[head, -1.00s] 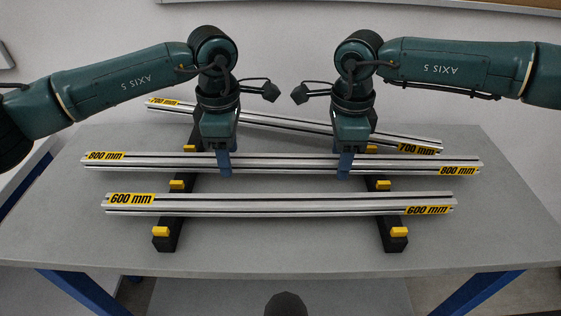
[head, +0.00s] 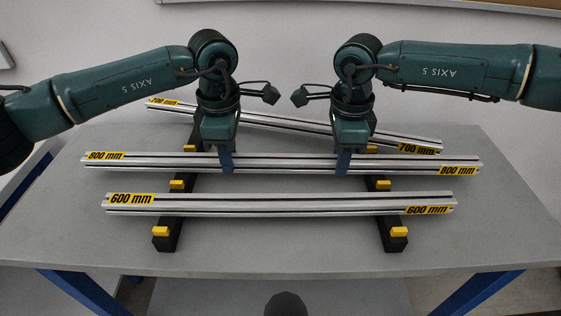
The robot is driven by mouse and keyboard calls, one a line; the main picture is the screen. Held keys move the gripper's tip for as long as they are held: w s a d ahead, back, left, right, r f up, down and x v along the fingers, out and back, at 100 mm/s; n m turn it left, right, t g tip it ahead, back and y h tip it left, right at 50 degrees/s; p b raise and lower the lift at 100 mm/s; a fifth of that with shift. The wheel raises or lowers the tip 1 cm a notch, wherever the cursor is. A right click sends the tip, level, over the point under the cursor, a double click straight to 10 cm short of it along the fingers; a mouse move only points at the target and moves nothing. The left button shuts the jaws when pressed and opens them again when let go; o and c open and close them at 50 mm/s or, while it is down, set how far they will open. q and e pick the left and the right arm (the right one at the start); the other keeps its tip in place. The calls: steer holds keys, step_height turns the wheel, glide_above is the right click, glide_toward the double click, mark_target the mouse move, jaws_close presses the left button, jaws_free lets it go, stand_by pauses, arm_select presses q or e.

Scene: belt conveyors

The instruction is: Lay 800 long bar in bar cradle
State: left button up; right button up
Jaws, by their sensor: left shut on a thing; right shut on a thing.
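The 800 mm bar (head: 285,163), a long silver profile with yellow labels at both ends, lies level across the middle of the bar cradle. The cradle shows as two black rails with yellow blocks, the left rail (head: 168,243) and the right rail (head: 397,244). My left gripper (head: 227,163) points down and is shut on the bar left of its middle. My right gripper (head: 343,163) is shut on it right of its middle. The bar and grippers hide the cradle seats beneath, so I cannot tell whether the bar touches them.
The 600 mm bar (head: 280,205) lies across both rails in front. The 700 mm bar (head: 290,125) lies slanted behind, partly hidden by my grippers. The grey table (head: 290,245) is clear at the front and both sides. A wall stands behind.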

arm_select(q)
steer(key=shift+r, duration=0.15)
jaws_close()
arm_select(e)
steer(key=shift+r, duration=0.15)
jaws_close()
